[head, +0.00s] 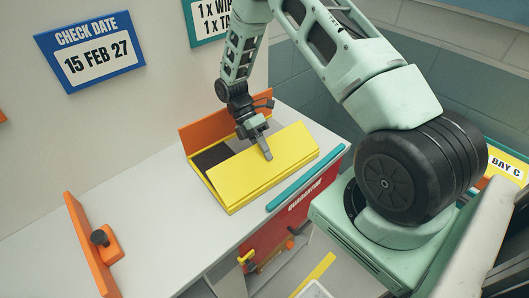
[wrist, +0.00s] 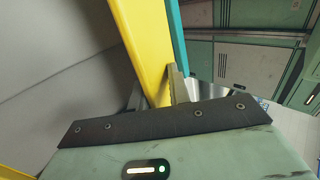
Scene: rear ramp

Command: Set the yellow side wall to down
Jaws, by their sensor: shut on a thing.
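The yellow side wall (head: 240,177) is the front panel of a shallow open box on the counter. In the head view it leans inward over the box, tilted rather than flat or upright. My gripper (head: 265,154) is at its upper edge, shut on it, with one finger showing on the outer face. In the wrist view the yellow wall (wrist: 146,40) runs between the two fingers of my gripper (wrist: 158,92).
An orange wall (head: 205,124) stands at the back of the box. A teal bar (head: 305,183) runs along the counter's front edge, close to the yellow wall. An orange bracket with a dark knob (head: 100,239) stands at the left. The counter (head: 150,190) between is clear.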

